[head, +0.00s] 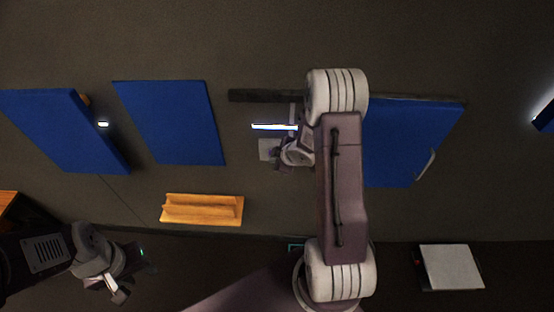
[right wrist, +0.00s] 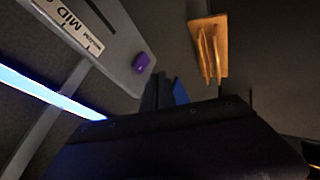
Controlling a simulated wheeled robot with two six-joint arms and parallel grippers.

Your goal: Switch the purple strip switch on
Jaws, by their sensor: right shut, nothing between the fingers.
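The purple switch (right wrist: 141,62) is a small block on a light grey panel (right wrist: 118,50) in the right wrist view. The panel has a white label (right wrist: 75,25) reading "MID". My right gripper (right wrist: 163,92) is shut and empty, its fingers just below and right of the purple switch; I cannot tell whether they touch the panel. In the head view the grey panel (head: 268,149) shows beside my right gripper (head: 281,167), and the switch is too small to make out. My left gripper (head: 119,291) is low at the left, far from the panel; its fingers are unclear.
A glowing strip light (head: 273,127) sits just above the grey panel. A wooden shelf (head: 202,210) is at lower left of it. Blue boards (head: 172,122) lie left and right. A white-topped box (head: 452,267) is at lower right.

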